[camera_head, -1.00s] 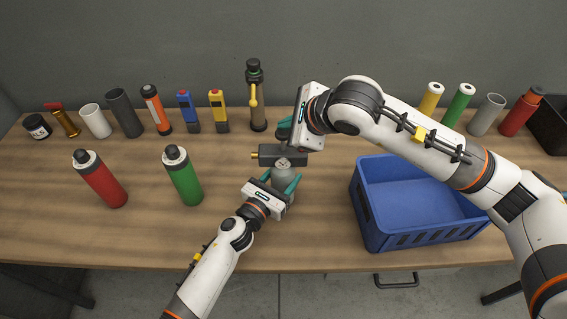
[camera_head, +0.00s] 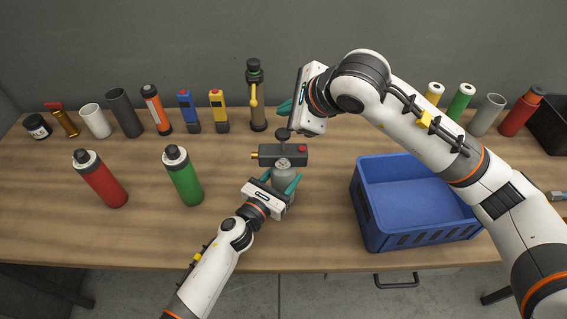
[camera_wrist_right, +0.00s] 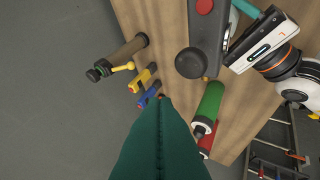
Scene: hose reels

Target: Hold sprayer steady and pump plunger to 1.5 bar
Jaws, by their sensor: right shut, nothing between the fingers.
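The sprayer (camera_head: 283,172) stands on the table, with a grey bottle, dark head, brass nozzle at left and red button at right. My left gripper (camera_head: 279,182) has its teal fingers around the bottle. The plunger's round black knob (camera_head: 283,134) sticks up from the head and also shows in the right wrist view (camera_wrist_right: 190,63). My right gripper (camera_head: 285,106) is shut and empty, above the knob and apart from it. Its teal fingers lie together in the right wrist view (camera_wrist_right: 160,140). No pressure reading is legible.
A blue crate (camera_head: 371,215) stands right of the sprayer. Green (camera_head: 184,178) and red (camera_head: 103,183) bottles stand to the left. A dark pump with a yellow handle (camera_head: 256,95) stands close behind, in a back row of tools and cylinders. The front-middle table is clear.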

